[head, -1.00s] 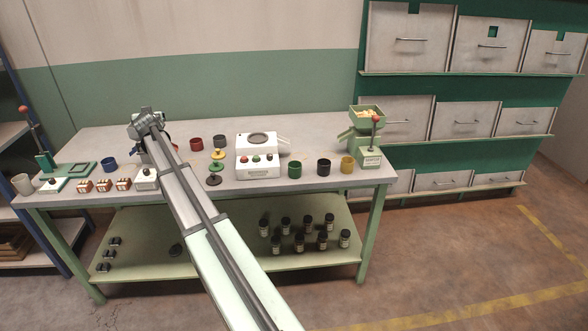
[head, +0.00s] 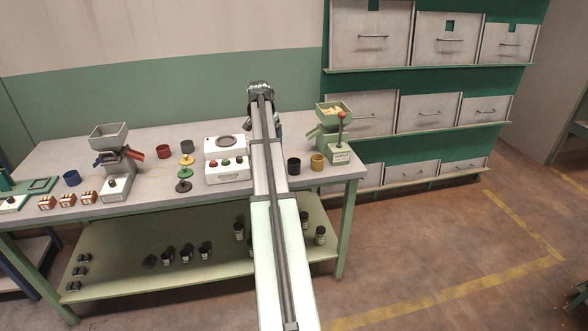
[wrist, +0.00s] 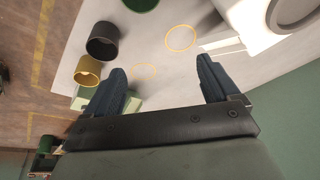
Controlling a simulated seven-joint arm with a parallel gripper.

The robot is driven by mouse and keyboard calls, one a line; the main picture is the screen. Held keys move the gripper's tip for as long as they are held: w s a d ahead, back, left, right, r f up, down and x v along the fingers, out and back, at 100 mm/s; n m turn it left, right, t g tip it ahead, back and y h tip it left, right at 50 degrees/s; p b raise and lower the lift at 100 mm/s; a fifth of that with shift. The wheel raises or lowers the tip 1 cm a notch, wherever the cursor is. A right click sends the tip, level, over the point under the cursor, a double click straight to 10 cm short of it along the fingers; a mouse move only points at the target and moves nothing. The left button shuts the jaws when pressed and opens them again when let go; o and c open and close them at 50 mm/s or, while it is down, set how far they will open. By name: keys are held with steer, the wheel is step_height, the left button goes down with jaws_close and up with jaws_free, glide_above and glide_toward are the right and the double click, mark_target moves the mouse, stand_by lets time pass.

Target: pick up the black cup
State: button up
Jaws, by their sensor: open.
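The black cup (head: 294,166) stands upright on the bench in the head view, between my arm and the yellow cup (head: 317,161). In the wrist view the black cup (wrist: 103,42) is at the upper left, with its open mouth showing. The yellow cup (wrist: 88,70) is just below it there. My gripper (wrist: 160,66) is open and empty, its two dark blue fingers spread above the bench. The black cup lies outside the fingers, beyond the left one. In the head view my arm hides most of the gripper.
A green cup (wrist: 142,3) shows at the wrist view's top edge; my arm hides it in the head view. A white machine (head: 227,160) stands left of my arm, a green hopper (head: 334,130) right.

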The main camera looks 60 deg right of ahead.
steer(key=m+g+y, duration=0.1)
steer(key=m+y, duration=0.1)
glide_above(294, 167)
steer(key=w, duration=0.1)
steer(key=f, duration=0.5)
steer(key=d+f, duration=0.1)
steer(key=f, duration=0.2)
steer(key=shift+f, duration=0.2)
steer(key=shift+w+d+f, duration=0.15)
steer(key=shift+d+f, duration=0.2)
steer(key=shift+f, duration=0.3)
steer(key=shift+d+f, duration=0.2)
steer(key=shift+f, duration=0.8)
steer(key=shift+d+f, duration=0.2)
steer(key=shift+f, duration=0.75)
steer(key=shift+c, duration=0.2)
steer(key=c, duration=1.1)
steer(key=shift+w+r, duration=0.1)
steer(key=shift+r, duration=0.1)
steer(key=shift+c, duration=0.2)
